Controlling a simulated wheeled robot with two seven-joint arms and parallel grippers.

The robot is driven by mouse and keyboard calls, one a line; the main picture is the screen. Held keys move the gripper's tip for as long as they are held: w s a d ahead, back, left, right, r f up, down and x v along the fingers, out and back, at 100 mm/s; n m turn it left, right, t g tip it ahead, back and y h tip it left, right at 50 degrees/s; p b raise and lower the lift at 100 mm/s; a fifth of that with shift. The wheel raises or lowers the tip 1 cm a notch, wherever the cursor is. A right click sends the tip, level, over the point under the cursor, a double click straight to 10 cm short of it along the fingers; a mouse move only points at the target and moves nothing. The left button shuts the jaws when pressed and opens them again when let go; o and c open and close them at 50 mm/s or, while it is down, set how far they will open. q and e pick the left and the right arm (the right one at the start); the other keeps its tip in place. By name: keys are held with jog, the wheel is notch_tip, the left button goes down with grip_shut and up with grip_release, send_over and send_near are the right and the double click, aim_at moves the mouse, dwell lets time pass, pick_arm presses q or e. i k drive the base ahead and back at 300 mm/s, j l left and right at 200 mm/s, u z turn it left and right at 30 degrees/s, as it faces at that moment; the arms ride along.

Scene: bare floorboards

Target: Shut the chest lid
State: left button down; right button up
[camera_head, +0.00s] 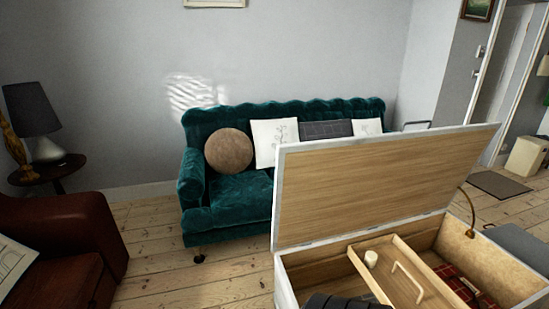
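The chest (285,287) stands at the lower right, with pale outer walls and a wooden inside. Its lid (380,185) is open, standing up and tilted back, its wooden inner face toward me. Inside are a wooden tray (388,262) with a pale handle (408,280) and a small white cylinder (371,259), and a red plaid cloth (458,285). A dark ribbed thing (345,301) shows at the chest's front left; I cannot tell what it is. A curved brass-coloured stay (470,212) is at the right side. I cannot make out either gripper.
A green sofa (240,195) with cushions stands behind the chest. A brown leather seat (65,250) is at lower left, near a side table (45,170) with a lamp (33,110). Bare floorboards (180,275) lie clear left of the chest.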

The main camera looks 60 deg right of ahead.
aim_at(324, 190)
jog(key=i+z, duration=0.2)
jog(key=z, duration=0.2)
jog(key=i+z, duration=0.25)
jog(key=z, duration=0.15)
jog(key=i+z, duration=0.25)
jog(key=z, duration=0.15)
jog(key=i+j+z, duration=0.15)
jog(key=z, duration=0.25)
